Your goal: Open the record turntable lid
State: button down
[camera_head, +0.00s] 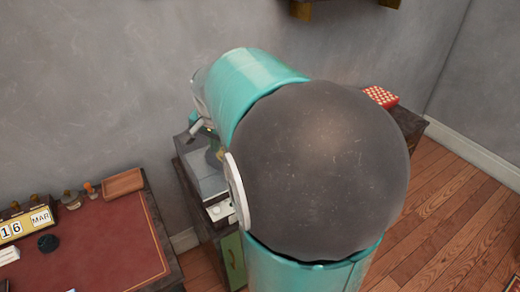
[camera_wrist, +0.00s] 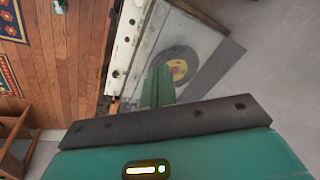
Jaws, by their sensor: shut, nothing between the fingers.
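The record turntable (camera_wrist: 145,52) shows in the wrist view, with a dark record and its yellow label (camera_wrist: 180,70) partly hidden behind my gripper. A pale strip with knobs (camera_wrist: 123,45) runs along its left side. I cannot make out clearly where the lid lies or whether it is raised. In the head view, part of the turntable (camera_head: 207,180) shows left of my arm, which hides the rest. My gripper (camera_wrist: 160,72) is shut and empty, with its fingers over the turntable in the wrist view. I cannot tell if they touch it.
A cabinet with a green door (camera_head: 232,258) stands under the turntable. A desk with a red top (camera_head: 95,245) is at left, holding a calendar (camera_head: 28,224) and small items. A red patterned box (camera_head: 381,96) sits right of my arm. The grey wall is close behind; wooden floor is free at right.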

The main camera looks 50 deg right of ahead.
jog(key=s+a+n+t+y, duration=0.1)
jog(key=s+a+n, duration=0.25)
jog(key=a, duration=0.35)
jog(key=s+a+r+n+y, duration=0.1)
jog(key=s+a+n, duration=0.1)
jog(key=s+a, duration=0.3)
jog(key=s+a+n+t+y, duration=0.1)
jog(key=s+a+n, duration=0.2)
jog(key=a, duration=0.5)
jog(key=w+d+f+m+t+y, duration=0.1)
jog(key=w+d+f+m+t, duration=0.15)
jog(key=d+m, duration=0.5)
jog(key=w+d+f+m+t+y, duration=0.1)
jog(key=w+d+m+t, duration=0.25)
jog(key=m, duration=0.65)
jog(key=s+d+f+m+t+h, duration=0.1)
jog(key=s+d+f+m+h, duration=0.2)
jog(key=d+m, duration=0.65)
jog(key=s+d+f+m+t+h, duration=0.1)
jog(key=s+d+m+h, duration=0.35)
jog(key=d, duration=0.75)
jog(key=w+d+f+m, duration=0.2)
jog(key=w+f, duration=0.2)
jog(key=w, duration=0.6)
jog(key=shift+d+m, duration=0.25)
jog(key=shift+m, duration=0.05)
